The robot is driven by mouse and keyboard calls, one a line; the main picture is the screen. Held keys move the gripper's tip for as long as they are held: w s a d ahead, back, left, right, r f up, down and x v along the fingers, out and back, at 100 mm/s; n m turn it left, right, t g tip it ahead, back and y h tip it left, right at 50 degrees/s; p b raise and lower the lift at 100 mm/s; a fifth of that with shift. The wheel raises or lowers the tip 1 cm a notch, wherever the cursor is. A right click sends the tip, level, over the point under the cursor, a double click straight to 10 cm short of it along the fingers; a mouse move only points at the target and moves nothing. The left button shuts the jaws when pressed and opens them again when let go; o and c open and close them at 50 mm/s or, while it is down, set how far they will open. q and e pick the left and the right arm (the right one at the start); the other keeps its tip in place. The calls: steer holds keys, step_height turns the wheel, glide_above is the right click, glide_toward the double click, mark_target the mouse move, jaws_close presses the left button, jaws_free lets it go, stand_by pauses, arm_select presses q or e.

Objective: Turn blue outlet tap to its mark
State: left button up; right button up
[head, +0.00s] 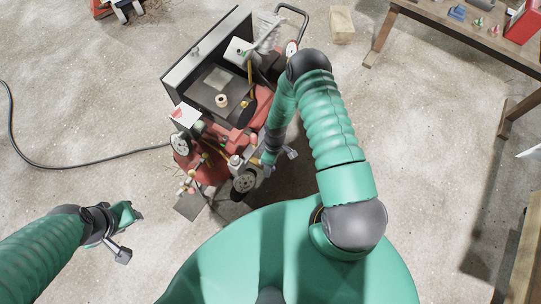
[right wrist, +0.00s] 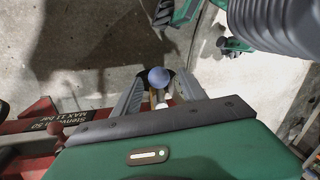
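The blue outlet tap shows in the right wrist view as a round blue knob (right wrist: 158,77) with a pale stem below it. My right gripper (right wrist: 158,84) has one finger on either side of the knob; a narrow gap seems to show beside it. In the head view my right gripper (head: 262,164) is low at the right side of the red machine (head: 222,150), and I cannot make out the blue knob there. The mark is not visible to me. My left gripper (head: 131,215) hangs over bare floor, away from the machine; its finger gap is unclear.
The machine carries a black open box, a white card (head: 185,115) and several small fittings (head: 190,182) at its front left. A black hose (head: 90,164) runs left across the floor. A wooden block (head: 341,25) and workbench (head: 470,30) stand farther off.

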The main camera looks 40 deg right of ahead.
step_height(320, 180, up, 16)
steer(key=w+d+p, duration=0.1)
steer(key=d+p, duration=0.1)
steer(key=shift+w+d+r+p, duration=0.25)
steer(key=shift+w+d+p, duration=0.15)
steer(key=s+a+r+m+t+h+p, duration=0.1)
steer(key=s+a+r+m+t+p, duration=0.1)
steer(key=r, duration=1.2)
steer(key=s+a+r+m+t+p, duration=0.1)
steer(key=s+a+r+m+p, duration=0.2)
steer(key=r, duration=1.1)
steer(key=a+m+p, duration=0.1)
steer(key=a, duration=0.2)
steer(key=shift+s+m+t+h, duration=0.3)
steer(key=shift+t+h, duration=0.1)
